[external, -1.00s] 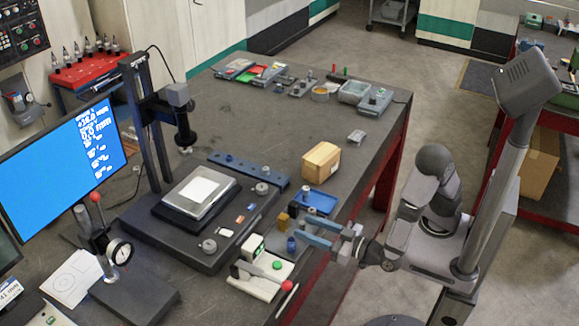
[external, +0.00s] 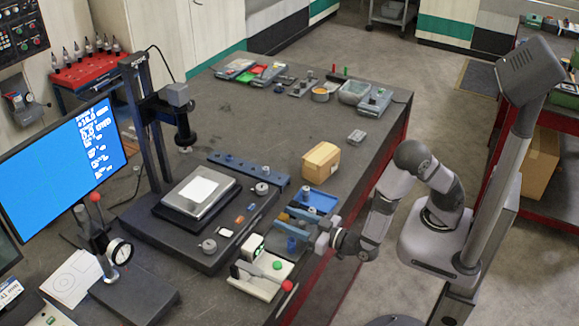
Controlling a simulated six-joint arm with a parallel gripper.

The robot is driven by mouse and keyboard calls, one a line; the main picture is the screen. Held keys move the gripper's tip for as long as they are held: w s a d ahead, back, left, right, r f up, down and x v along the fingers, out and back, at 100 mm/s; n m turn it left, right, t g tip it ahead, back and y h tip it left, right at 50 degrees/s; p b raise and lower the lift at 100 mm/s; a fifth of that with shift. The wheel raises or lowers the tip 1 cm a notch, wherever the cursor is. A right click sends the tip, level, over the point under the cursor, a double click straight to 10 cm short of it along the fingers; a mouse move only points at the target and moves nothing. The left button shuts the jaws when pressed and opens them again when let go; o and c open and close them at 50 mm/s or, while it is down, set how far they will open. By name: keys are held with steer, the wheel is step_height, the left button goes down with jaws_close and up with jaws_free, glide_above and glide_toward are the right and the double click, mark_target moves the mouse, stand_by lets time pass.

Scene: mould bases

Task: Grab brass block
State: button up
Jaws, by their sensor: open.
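The brass block (external: 283,218) is a small yellow-brown piece near the table's right edge, left of the blue tray. My gripper (external: 284,219) is open, with its two blue-grey fingers reaching left over the block's spot. The block shows in part between the fingertips; the fingers hide some of it. I cannot tell whether either finger touches it.
The blue tray (external: 325,206) and a cardboard box (external: 321,160) lie beyond. A fixture with a red-knobbed lever (external: 286,286) is in front. The dark measuring stand base (external: 190,241) is to the left.

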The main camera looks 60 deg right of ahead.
jaws_close()
steer(key=shift+r, duration=0.2)
step_height(320, 180, up, 10)
stand_by(1.0)
